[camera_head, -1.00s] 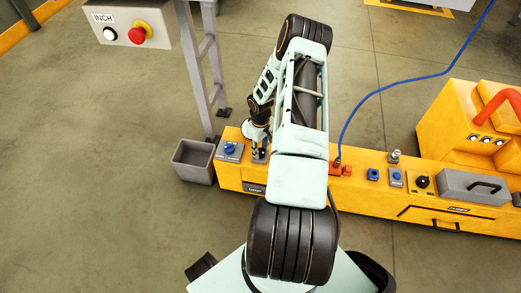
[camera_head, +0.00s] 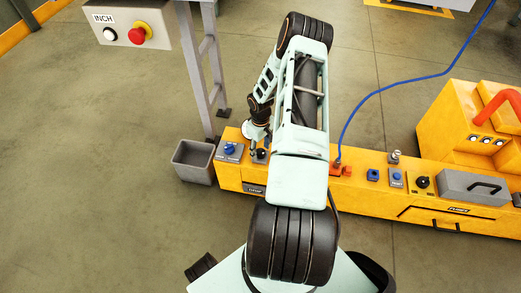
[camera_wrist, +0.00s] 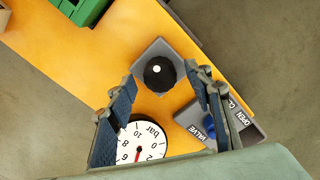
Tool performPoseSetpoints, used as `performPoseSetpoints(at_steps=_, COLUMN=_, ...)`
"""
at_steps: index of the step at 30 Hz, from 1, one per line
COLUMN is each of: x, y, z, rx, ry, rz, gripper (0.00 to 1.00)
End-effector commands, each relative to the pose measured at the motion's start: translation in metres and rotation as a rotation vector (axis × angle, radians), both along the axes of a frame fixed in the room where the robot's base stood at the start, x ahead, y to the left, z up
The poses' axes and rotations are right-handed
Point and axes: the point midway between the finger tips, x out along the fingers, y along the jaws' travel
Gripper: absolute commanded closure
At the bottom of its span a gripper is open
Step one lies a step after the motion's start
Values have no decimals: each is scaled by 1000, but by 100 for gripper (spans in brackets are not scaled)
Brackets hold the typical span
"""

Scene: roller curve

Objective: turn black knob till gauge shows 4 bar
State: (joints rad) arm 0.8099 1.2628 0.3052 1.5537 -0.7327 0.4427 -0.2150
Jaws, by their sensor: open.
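The black knob (camera_wrist: 159,73) with a white dot sits on a grey square plate on the yellow housing. My gripper (camera_wrist: 160,79) is open, with one finger on either side of the knob in the wrist view; I cannot tell whether they touch it. The round white gauge (camera_wrist: 152,146) marked "bar" lies beside the knob, between the finger bases. Its red needle shows, but the lower dial is cut off by my gripper body and I cannot read the value surely. In the head view the black knob (camera_head: 260,155) is partly hidden by my arm.
A blue valve handle (camera_wrist: 211,131) on a grey plate marked VALVE and OPEN is close to the right finger. A grey bin (camera_head: 193,161) stands left of the yellow housing (camera_head: 285,186). A blue hose (camera_head: 382,88) rises behind it. Another black knob (camera_head: 422,182) is farther right.

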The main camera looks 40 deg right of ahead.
Motion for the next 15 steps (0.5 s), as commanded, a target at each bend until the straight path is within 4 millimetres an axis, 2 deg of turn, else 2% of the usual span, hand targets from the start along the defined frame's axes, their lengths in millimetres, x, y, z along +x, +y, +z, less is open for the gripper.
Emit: performPoseSetpoints(at_steps=15, x=1, y=-1, z=92, rx=-2, ry=-2, rz=0, gripper=53)
